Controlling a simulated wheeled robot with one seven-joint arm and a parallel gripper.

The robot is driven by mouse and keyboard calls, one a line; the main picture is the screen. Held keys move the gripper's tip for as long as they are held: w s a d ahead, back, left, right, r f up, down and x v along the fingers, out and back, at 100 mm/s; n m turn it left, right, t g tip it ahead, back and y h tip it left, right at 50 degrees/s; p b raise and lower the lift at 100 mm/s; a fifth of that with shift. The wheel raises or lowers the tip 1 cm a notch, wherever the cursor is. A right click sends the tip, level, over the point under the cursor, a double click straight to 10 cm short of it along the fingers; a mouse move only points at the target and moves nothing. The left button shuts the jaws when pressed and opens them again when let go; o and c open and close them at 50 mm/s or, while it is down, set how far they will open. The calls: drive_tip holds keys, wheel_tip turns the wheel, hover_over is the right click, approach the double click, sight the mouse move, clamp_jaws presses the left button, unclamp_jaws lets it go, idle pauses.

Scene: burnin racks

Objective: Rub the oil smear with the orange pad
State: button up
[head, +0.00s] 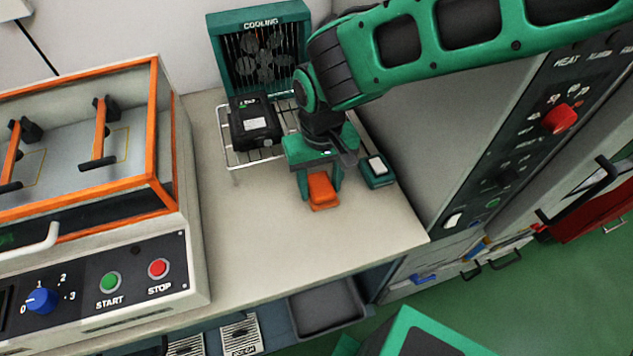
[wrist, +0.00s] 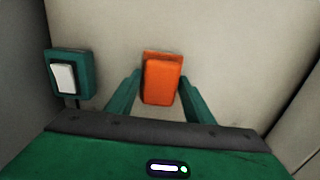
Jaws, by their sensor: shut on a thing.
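The orange pad (head: 322,191) is a small block between the fingers of my gripper (head: 320,179), over the beige bench top (head: 290,231). In the wrist view, the pad (wrist: 162,82) shows between both green fingertips, which close on its sides. I cannot tell whether the pad touches the bench top or is held just above it. I see no oil smear in either view; the pad, gripper and arm hide part of the bench.
A teal box with a white rocker switch (head: 377,171) stands right of my gripper. A black device (head: 254,122) sits on a wire rack before the cooling fan (head: 262,55). An orange-framed machine (head: 166,262) is left, a heat cabinet (head: 500,150) right. The front bench is clear.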

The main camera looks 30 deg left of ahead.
drive_tip(key=shift+w+d, duration=0.1)
drive_tip(key=shift+d, duration=0.05)
drive_tip(key=shift+r, duration=2.95)
drive_tip(key=shift+r, duration=1.5)
